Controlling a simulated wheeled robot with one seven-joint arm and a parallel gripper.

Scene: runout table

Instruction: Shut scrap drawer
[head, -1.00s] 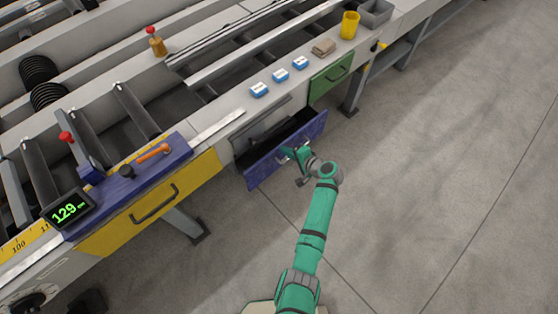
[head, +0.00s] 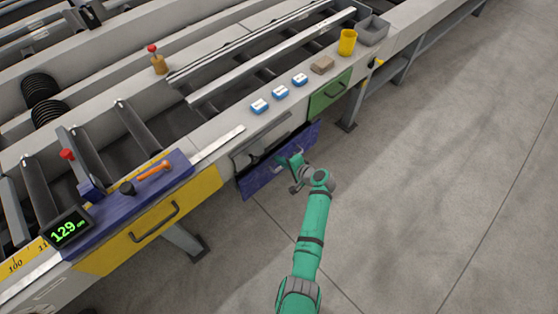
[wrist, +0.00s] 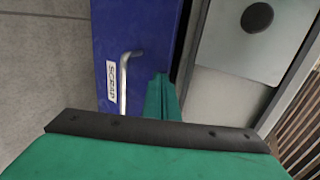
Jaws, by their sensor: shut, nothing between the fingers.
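The scrap drawer has a blue front (head: 262,178) and stands partly open from the table, between the yellow and green drawers. In the wrist view the blue front (wrist: 110,22) carries a white "SCRAP" label (wrist: 111,82) and a metal handle (wrist: 124,80). My gripper (head: 299,161) is shut and empty at the drawer front. In the wrist view its green fingers (wrist: 160,95) are beside the handle, against or very near the blue front; contact is not clear. The drawer's inside is mostly hidden.
A yellow drawer (head: 150,225) at left and a green drawer (head: 328,94) at right look shut. Blue-and-white boxes (head: 280,93), a brown block (head: 322,65), a yellow cup (head: 348,42) and a grey bin (head: 372,30) stand on the tabletop. The floor (head: 430,190) at right is clear.

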